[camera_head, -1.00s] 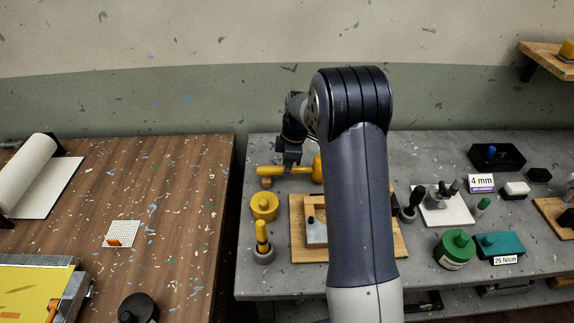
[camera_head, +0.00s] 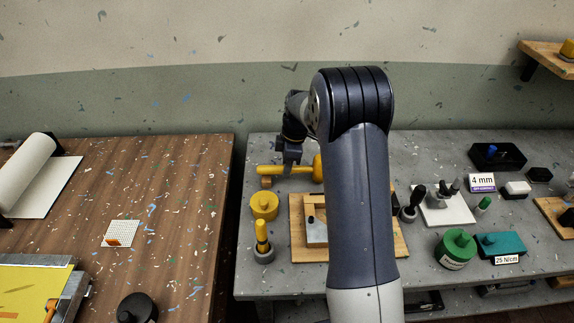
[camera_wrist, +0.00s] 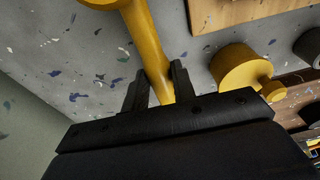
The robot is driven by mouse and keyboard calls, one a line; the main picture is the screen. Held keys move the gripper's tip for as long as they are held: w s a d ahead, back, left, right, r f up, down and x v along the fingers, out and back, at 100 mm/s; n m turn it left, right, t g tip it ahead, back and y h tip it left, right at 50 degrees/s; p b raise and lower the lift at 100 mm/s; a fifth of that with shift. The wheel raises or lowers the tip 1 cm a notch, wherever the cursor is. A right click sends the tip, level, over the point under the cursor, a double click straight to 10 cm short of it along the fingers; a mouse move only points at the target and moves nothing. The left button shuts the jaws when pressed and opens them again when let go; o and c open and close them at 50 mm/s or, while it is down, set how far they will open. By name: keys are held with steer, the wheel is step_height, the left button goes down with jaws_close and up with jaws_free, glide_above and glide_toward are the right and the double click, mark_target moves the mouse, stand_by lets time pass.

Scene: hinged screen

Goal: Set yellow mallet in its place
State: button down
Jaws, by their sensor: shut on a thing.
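The yellow mallet (camera_head: 272,170) lies level near the back left of the grey table in the head view, its head (camera_head: 317,168) partly hidden behind my arm. My gripper (camera_head: 288,165) is shut on the mallet's handle from above. In the wrist view my gripper (camera_wrist: 158,85) has its two dark fingers on either side of the yellow handle (camera_wrist: 146,45), and the head (camera_wrist: 100,3) is cut off at the top edge.
A yellow round container (camera_head: 264,206) and a yellow-handled tool in a grey cup (camera_head: 263,243) stand in front of the mallet. A wooden board (camera_head: 305,255) lies to the right, partly behind my arm. A green container (camera_head: 455,250) stands further right.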

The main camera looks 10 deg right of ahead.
steer(key=shift+f, duration=0.1)
steer(key=shift+f+b, duration=0.5)
steer(key=shift+f, duration=0.1)
steer(key=c, duration=1.1)
jaws_free()
steer(key=r, duration=0.3)
steer(key=d+r+b, duration=0.1)
steer(key=r, duration=0.6)
steer(key=shift+d+r, duration=0.4)
